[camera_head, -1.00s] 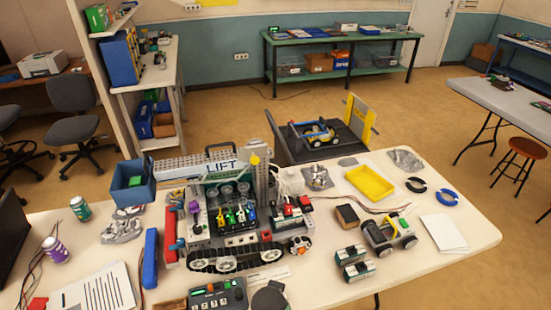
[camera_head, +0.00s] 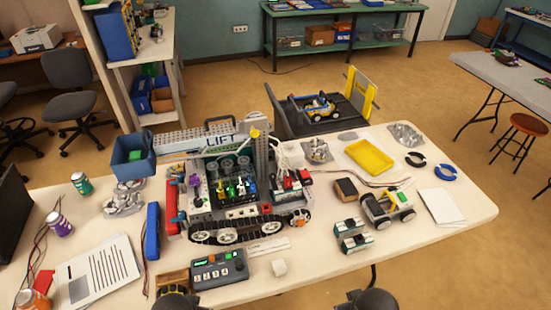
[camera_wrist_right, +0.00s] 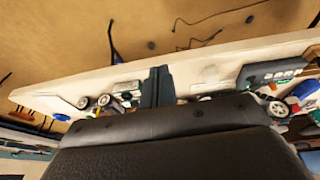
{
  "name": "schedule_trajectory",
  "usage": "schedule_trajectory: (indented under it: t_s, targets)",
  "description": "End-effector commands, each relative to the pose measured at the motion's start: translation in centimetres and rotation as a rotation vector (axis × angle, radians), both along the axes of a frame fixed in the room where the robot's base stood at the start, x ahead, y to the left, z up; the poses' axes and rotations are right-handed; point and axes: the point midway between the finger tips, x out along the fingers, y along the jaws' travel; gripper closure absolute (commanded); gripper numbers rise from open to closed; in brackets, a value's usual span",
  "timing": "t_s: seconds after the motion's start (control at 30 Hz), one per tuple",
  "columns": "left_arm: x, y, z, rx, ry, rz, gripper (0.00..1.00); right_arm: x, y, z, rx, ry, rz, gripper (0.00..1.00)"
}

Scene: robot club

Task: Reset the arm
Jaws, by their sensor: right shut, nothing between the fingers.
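The tracked machine with the LIFT sign (camera_head: 222,139) stands left of the middle of the white table in the head view, its grey beam lying level to the left. A grey control box (camera_head: 219,270) with buttons lies in front of it, and it also shows upside down in the right wrist view (camera_wrist_right: 272,72). My right gripper (camera_wrist_right: 158,86) shows in the wrist view as dark fingers pressed together, with nothing between them, pointing toward the table. Only dark rounded parts of my arms show at the bottom of the head view. My left gripper is not in view.
A blue bin (camera_head: 133,155) stands at the left. The front right of the table is clear.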

Motion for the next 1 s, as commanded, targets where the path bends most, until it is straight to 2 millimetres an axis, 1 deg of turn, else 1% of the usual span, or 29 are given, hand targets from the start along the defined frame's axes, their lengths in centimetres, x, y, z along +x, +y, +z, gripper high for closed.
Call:
schedule_trajectory:
  t_s: [0.1,0.37,0.4,0.57,0.77,0.87,0.97,1.0]
  targets:
    - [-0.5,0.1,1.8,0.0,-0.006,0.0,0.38,-0.6,-0.7,0.4,0.011,0.004,-0.03,1.0]
    - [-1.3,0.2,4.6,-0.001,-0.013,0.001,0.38,-1.7,-1.8,1.2,0.029,0.009,-0.086,1.0]
    - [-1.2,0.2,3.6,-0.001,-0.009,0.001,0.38,-1.5,-1.7,0.3,0.029,0.011,-0.084,1.0]
    - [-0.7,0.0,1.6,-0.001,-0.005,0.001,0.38,-1.0,-1.5,-1.7,0.029,0.016,-0.082,1.0]
    - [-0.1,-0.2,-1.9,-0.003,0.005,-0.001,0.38,-0.4,-1.3,-5.1,0.03,0.024,-0.08,1.0]
    - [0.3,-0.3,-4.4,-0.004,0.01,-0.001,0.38,0.0,-1.2,-7.6,0.03,0.03,-0.08,1.0]
    - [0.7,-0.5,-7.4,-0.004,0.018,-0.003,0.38,0.4,-1.0,-10.6,0.031,0.039,-0.079,1.0]
    - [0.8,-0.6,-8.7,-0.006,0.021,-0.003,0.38,0.5,-0.9,-12.0,0.032,0.041,-0.078,1.0]
